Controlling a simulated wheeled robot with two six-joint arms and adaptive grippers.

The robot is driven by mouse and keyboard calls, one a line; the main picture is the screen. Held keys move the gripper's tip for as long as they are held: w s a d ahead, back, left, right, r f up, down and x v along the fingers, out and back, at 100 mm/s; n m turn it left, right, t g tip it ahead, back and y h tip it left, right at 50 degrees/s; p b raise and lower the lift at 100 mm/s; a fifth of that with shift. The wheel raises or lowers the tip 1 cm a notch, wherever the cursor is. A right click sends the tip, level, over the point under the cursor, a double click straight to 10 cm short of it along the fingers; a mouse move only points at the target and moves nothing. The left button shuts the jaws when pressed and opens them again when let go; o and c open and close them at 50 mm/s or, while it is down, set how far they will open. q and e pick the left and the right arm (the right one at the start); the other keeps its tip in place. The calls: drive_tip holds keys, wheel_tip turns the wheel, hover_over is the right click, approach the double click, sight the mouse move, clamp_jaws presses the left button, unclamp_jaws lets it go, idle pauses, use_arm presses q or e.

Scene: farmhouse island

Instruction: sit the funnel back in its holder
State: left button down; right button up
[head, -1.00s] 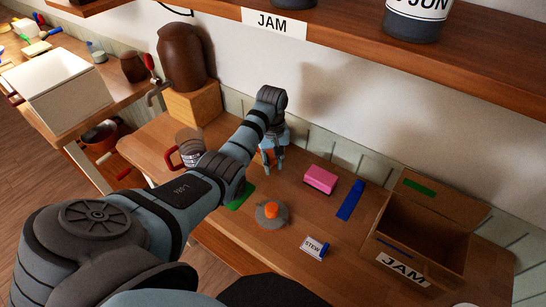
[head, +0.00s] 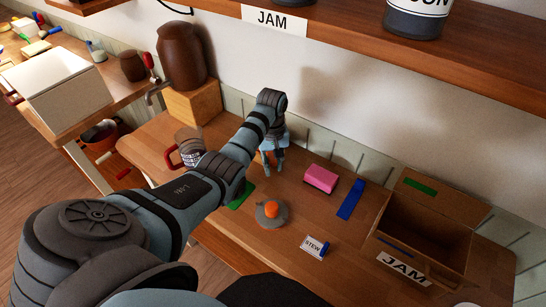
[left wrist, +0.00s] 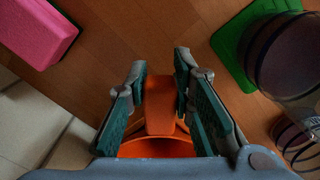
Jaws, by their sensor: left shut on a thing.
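The orange funnel (left wrist: 160,112) is between the two fingers of my left gripper (left wrist: 160,75) in the left wrist view, which are shut on it. Its wider round part shows nearer the palm. In the head view my left gripper (head: 272,166) is near the wall at the back of the counter, and only a little orange shows at it. A round grey piece with an orange knob-like middle (head: 271,210) stands on the counter in front of the gripper, apart from it. I cannot tell whether this is the holder. My right gripper is not in view.
A pink block (head: 320,178), a blue strip (head: 350,200) and a STEW label (head: 315,246) lie to the right. An open wooden JAM box (head: 425,232) is farther right. A jar (head: 188,146) and a green mat (head: 241,197) are to the left. A shelf (head: 350,38) overhangs the back.

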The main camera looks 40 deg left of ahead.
use_arm(q)
drive_tip(key=shift+s+f+b, duration=0.1)
drive_tip(key=shift+f+b, duration=0.3)
drive_tip(key=shift+f, duration=0.45)
idle(0.6)
drive_tip(key=c, duration=0.8)
unclamp_jaws()
drive_tip(key=shift+o, duration=0.2)
drive_tip(key=shift+r, duration=0.15)
